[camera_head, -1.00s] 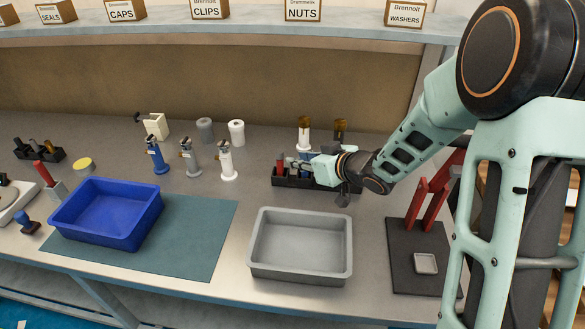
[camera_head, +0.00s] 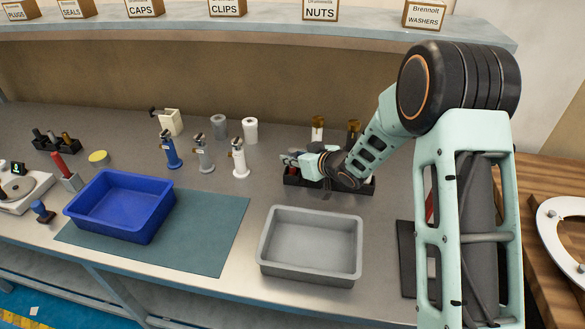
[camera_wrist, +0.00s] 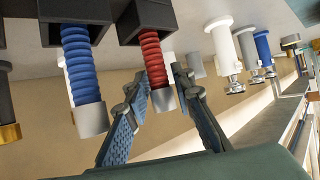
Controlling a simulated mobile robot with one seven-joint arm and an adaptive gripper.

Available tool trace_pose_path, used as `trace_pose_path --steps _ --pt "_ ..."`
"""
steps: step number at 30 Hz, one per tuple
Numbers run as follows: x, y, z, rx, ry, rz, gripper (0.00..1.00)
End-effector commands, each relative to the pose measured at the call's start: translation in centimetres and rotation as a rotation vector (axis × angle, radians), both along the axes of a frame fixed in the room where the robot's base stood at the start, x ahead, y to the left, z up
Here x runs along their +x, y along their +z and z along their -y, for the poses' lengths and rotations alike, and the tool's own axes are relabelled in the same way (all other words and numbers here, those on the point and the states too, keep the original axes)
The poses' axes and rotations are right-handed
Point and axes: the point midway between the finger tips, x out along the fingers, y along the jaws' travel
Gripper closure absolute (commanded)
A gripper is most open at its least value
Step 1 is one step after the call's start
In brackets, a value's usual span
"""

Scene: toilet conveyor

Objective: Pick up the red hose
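The red hose (camera_wrist: 153,62) is a short ribbed piece with a grey end, set in a black holder (camera_wrist: 147,17). It shows in the wrist view, which looks upside down. My gripper (camera_wrist: 160,76) is open, with one blue-padded finger on each side of the red hose's grey end; I cannot tell whether they touch it. A blue hose (camera_wrist: 79,65) of like shape sits in the neighbouring slot. In the head view my gripper (camera_head: 290,160) is at the left end of the black rack (camera_head: 291,182) and mostly hides the hoses.
A grey tray (camera_head: 310,273) stands in front of the rack, and a blue bin (camera_head: 120,233) lies to the left on a green mat (camera_head: 215,235). Blue, grey and white (camera_head: 240,160) upright fittings stand left of the gripper. Bare bench lies between rack and tray.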

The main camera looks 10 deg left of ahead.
Motion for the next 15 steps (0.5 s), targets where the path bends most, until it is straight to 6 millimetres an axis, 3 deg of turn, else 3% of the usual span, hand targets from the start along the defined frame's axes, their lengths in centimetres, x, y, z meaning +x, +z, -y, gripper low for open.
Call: trace_pose_path --steps 6,12,15 --pt "0.05 0.01 -0.01 0.0 -0.001 0.0 0.79" --pt "0.03 0.02 0.0 0.0 0.0 0.0 1.0" --pt "0.02 0.03 0.0 0.0 0.0 0.0 1.0"
